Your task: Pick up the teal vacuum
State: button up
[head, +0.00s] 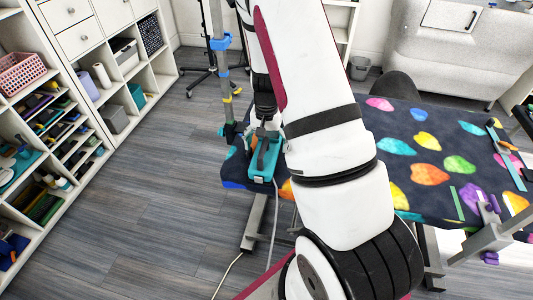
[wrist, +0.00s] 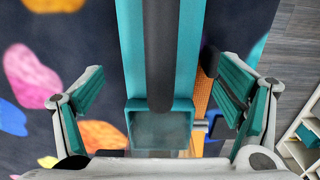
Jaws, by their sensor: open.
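The teal vacuum (head: 262,170) sits at the left end of the grooming table, partly hidden by my arm in the head view. In the wrist view the vacuum (wrist: 188,60) fills the middle, with a dark handle or strip along its top and a greyish square panel at its near end. My gripper (wrist: 162,80) is open, with one grey and teal finger on each side of the vacuum and visible gaps between. In the head view my gripper (head: 265,132) is over the vacuum, and its fingertips are hard to make out.
The grooming table (head: 455,142) has a dark top with bright coloured shapes. A grey post (head: 225,80) with blue clamps stands at its left end, close to my gripper. White shelves (head: 62,75) line the left side. The wood floor (head: 150,190) between is mostly clear.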

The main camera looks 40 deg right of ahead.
jog(key=shift+f, duration=0.25)
jog(key=c, duration=1.9)
jog(key=shift+o, duration=0.2)
jog(key=shift+r, duration=0.1)
jog(key=shift+w+r, duration=0.1)
jog(key=shift+r, duration=1.6)
jog(key=s+d, duration=0.1)
jog(key=s, duration=0.7)
jog(key=s+d+r, duration=0.1)
jog(key=s, duration=0.7)
jog(key=shift+d+r+b, duration=0.25)
jog(key=shift+b, duration=0.2)
